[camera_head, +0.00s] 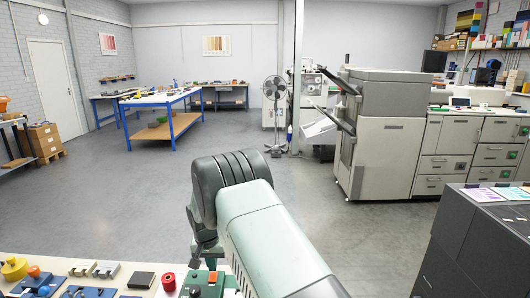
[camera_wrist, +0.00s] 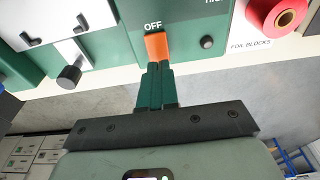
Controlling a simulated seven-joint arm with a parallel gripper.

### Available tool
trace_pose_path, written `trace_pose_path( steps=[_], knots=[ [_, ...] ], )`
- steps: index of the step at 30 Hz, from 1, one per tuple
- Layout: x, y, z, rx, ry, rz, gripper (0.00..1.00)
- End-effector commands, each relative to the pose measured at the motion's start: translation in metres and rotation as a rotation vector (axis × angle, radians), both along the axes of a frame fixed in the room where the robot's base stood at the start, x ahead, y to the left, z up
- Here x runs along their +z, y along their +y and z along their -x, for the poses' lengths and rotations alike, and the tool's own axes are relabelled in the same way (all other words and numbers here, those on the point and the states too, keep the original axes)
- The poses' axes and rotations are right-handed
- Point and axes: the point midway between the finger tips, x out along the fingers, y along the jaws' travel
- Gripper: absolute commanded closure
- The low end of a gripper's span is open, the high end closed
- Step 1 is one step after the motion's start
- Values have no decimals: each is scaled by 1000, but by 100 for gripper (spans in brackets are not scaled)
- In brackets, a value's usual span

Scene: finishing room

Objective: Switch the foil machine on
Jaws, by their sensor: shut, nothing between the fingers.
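The foil machine (camera_wrist: 110,45), a green panel, fills the top of the wrist view. Its orange switch (camera_wrist: 157,46) sits just under the word OFF; any ON label is out of view. My gripper (camera_wrist: 155,68) is shut and empty, its dark green fingertips right at the lower edge of the switch. I cannot tell whether they touch it. In the head view the machine (camera_head: 222,288) is at the bottom edge, with the orange switch (camera_head: 212,277) small on it. My own arm covers part of this area, and the fingertips cannot be made out there.
A black knob (camera_wrist: 69,74) and a small dark button (camera_wrist: 207,42) flank the switch. A red roll (camera_wrist: 283,14) stands beside a FOIL BLOCKS label (camera_wrist: 252,45). Blue-based items (camera_head: 88,292) and a dark block (camera_head: 141,280) lie left on the bench. The floor beyond is clear.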

Motion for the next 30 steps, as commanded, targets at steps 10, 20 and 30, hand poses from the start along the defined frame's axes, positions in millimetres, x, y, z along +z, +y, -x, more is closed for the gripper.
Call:
trace_pose_path(
  steps=[10, 20, 30],
  knots=[
    [-5, 0, 0, 0, 0, 0, 100],
    [-10, 0, 0, 0, -1, 0, 100],
    [-15, 0, 0, 0, 0, 0, 100]
  ],
)
